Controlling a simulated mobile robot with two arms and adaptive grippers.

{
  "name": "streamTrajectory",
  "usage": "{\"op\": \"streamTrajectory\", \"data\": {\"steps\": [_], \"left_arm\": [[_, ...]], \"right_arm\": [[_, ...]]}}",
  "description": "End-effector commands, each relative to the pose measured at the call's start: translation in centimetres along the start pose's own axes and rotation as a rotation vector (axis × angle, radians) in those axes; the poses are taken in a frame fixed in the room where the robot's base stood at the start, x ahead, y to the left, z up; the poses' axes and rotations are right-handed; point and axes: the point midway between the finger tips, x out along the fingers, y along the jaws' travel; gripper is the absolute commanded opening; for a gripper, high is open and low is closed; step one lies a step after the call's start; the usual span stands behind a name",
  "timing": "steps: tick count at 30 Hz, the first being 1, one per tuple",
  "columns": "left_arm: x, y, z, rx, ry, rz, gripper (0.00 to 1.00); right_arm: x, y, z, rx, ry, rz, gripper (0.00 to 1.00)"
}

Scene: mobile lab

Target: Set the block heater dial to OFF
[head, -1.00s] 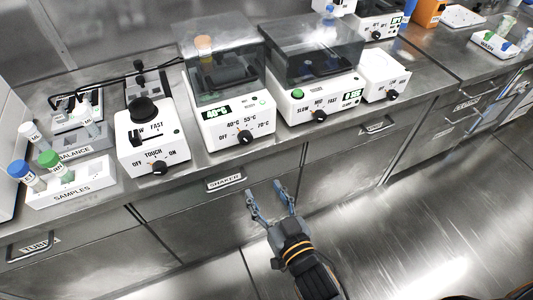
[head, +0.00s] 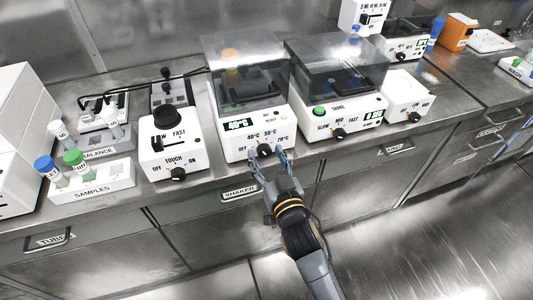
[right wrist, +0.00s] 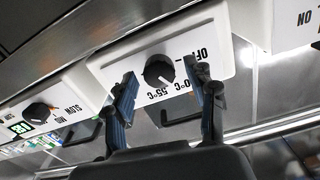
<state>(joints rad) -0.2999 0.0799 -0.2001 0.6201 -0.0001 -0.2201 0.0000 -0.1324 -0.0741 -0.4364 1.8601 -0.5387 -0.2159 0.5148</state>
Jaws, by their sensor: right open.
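The block heater (head: 236,146) is a white box on the bench with a clear tinted lid and a green display that appears to read 40°C. Its black dial (head: 265,151) is low on the front panel, with OFF, 40°C, 55°C and 70°C printed around it. The dial also shows in the right wrist view (right wrist: 158,71), upside down; its exact pointer direction is hard to tell. My right gripper (head: 268,158) is open, with its two blue-grey fingers at either side of the dial. In the right wrist view no contact is clear. My left gripper is not in view.
Left of the heater stands a white touch mixer (head: 160,153) with its own dial. Right of it are a shaker (head: 325,128) and a smaller white dial box (head: 408,100). A samples rack (head: 100,184) is far left. Drawer handles (head: 240,192) stick out below the bench edge.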

Motion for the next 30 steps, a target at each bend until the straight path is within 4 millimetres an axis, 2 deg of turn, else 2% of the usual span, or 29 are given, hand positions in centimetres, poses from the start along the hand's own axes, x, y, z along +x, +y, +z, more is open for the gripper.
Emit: {"op": "streamTrajectory", "data": {"steps": [3, 11, 19, 30], "left_arm": [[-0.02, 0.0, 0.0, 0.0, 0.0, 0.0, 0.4], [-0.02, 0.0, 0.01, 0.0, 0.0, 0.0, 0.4], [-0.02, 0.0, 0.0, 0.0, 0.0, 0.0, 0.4], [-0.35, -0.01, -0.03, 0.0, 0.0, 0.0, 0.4]], "right_arm": [[0.61, 0.01, -0.04, 0.0, 0.0, 0.0, 0.56], [0.68, 0.01, 0.01, 0.0, -0.001, 0.0, 0.56], [0.65, 0.01, 0.01, 0.0, 0.0, 0.0, 0.03], [0.65, -0.02, -0.05, -0.05, -0.001, 0.0, 0.01]]}}
